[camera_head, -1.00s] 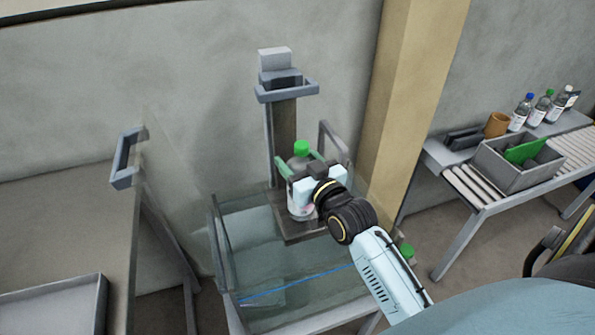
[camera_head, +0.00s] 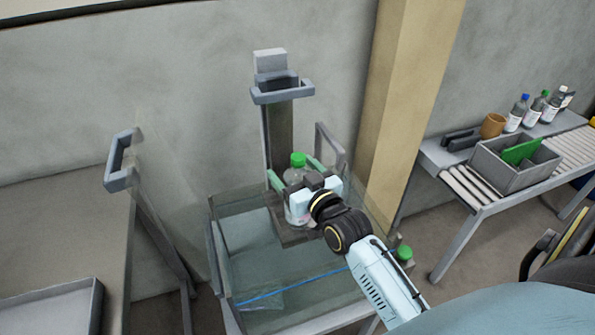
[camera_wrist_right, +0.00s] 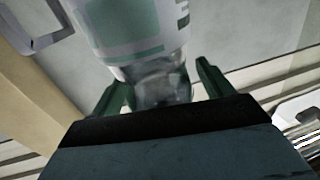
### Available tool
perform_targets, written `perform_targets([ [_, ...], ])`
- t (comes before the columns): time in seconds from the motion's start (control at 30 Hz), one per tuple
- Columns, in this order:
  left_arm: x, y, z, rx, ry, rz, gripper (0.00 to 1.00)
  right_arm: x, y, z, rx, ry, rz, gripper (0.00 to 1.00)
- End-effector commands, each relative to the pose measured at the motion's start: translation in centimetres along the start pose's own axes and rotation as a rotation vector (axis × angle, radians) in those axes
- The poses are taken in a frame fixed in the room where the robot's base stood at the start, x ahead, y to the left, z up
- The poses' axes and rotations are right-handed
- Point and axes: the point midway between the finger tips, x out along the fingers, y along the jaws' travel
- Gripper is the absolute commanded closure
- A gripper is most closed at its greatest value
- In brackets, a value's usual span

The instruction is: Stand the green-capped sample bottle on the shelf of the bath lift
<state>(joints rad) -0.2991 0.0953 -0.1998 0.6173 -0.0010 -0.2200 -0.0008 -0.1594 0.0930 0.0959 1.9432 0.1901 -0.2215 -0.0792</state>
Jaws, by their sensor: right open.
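The green-capped sample bottle (camera_head: 298,199) stands upright on the dark shelf (camera_head: 288,237) of the bath lift, in front of the lift's post (camera_head: 281,130). My right gripper (camera_head: 291,178) is open, with its green fingers on either side of the bottle. The bottle's far side and part of the shelf are hidden by the gripper. My left gripper is not in view.
The glass bath (camera_head: 230,265) surrounds the shelf, with a blue line across it. A bench with a tray (camera_head: 60,310) is at left. At right, a roller table carries a grey bin (camera_head: 512,170) and several bottles.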

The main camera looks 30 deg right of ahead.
Motion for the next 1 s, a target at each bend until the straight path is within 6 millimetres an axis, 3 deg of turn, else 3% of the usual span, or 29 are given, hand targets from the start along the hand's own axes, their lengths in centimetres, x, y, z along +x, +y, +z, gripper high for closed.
perform_targets([
  [0.17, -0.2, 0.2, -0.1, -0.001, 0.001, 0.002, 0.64, -1.3, 0.0, -0.2, 0.000, -0.002, 0.000, 0.20],
  [0.63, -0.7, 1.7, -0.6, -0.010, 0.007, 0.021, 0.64, -10.0, 0.0, -0.2, 0.001, -0.003, 0.001, 0.20],
  [0.8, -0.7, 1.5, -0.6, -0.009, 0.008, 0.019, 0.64, -11.5, 0.0, -0.2, 0.000, -0.001, 0.001, 0.20],
  [1.0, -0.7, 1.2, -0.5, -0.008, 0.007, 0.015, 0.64, -12.0, 0.0, -0.3, 0.001, 0.001, 0.001, 0.20],
])
